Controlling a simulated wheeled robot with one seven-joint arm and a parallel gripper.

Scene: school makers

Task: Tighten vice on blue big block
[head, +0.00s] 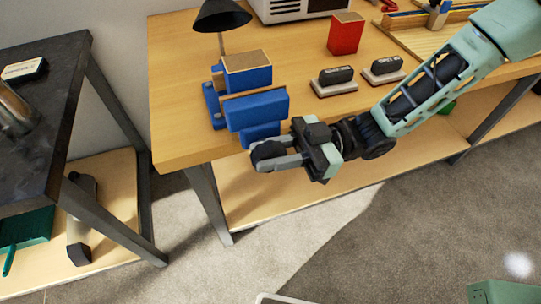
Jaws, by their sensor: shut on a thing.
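A blue vice (257,109) is fixed at the front left edge of the wooden workbench. A big blue block (249,77) with a tan top stands upright between its jaws. The front jaw hides the block's lower part, so I cannot tell whether both jaws touch it. My gripper (268,156) is just in front of and below the vice, past the bench edge. It is shut on the vice handle, which the fingers mostly hide.
A red block (345,34) and two dark-topped erasers (334,80) (384,69) stand on the workbench (180,85) right of the vice. A black lamp (221,16) is behind it. A dark table (45,120) stands at left, across a narrow gap.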

